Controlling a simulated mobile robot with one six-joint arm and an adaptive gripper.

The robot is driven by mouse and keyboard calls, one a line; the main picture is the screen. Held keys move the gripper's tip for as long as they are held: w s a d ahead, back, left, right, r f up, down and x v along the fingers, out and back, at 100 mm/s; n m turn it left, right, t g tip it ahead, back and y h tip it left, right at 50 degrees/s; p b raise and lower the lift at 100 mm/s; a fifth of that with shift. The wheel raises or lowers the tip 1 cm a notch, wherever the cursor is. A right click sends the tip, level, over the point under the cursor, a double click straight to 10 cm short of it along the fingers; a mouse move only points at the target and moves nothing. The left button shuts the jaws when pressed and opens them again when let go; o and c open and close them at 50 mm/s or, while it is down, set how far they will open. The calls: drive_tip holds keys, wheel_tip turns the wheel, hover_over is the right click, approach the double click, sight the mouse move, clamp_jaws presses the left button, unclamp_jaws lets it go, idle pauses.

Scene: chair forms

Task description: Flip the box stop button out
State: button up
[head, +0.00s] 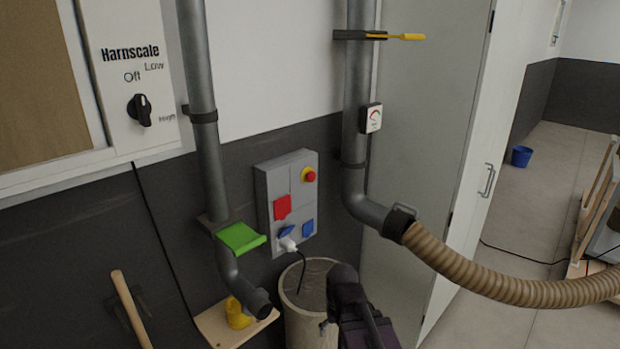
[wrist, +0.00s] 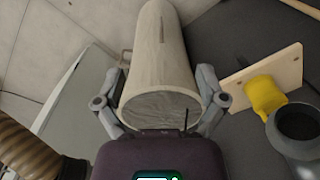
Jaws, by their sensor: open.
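A grey electrical box (head: 286,203) is fixed on the dark lower part of the wall. A red flap (head: 282,207) and two blue socket covers are on the same box, and a white plug with a black cable is in the lower left socket. My gripper shows in the wrist view (wrist: 160,112), open, its fingers apart with nothing held between them. In that view it points toward a pale cylindrical bin (wrist: 160,50). The box and button are not in the wrist view.
Grey pipes (head: 200,90) run down the wall on both sides of the box. A ribbed brown hose (head: 500,285) reaches out to the right. A green flap (head: 240,237) is left of the box. A yellow object (head: 237,313) sits on a wooden board below.

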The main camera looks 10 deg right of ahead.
drive_tip(key=w+a+r+m+t+y+p, duration=0.1)
drive_tip(key=w+r+m+t+y, duration=0.1)
drive_tip(key=w+m+y, duration=0.3)
drive_tip(key=w+a+r+m+t+p, duration=0.1)
drive_tip(key=w+a+r+m, duration=0.1)
drive_tip(key=w, duration=0.5)
drive_tip(key=m+t+y+p, duration=0.2)
drive_tip(key=m+t+y, duration=0.3)
drive_tip(key=m+t, duration=1.2)
approach(313, 177)
drive_tip(key=s+d+r+m+g, duration=0.1)
drive_tip(key=m+g, duration=0.1)
drive_tip(key=s+d+r+m+g, duration=0.1)
drive_tip(key=d+r+m+g, duration=0.1)
drive_tip(key=g, duration=0.1)
drive_tip(key=shift+s+d+r+m, duration=0.2)
drive_tip(key=shift+d+r+m, duration=0.1)
drive_tip(key=shift+r, duration=0.05)
drive_tip(key=shift+w+a, duration=0.1)
drive_tip(key=x, duration=1.3)
drive_tip(key=shift+w+a+f, duration=0.1)
drive_tip(key=shift+w+a, duration=0.05)
drive_tip(key=shift+a, duration=0.2)
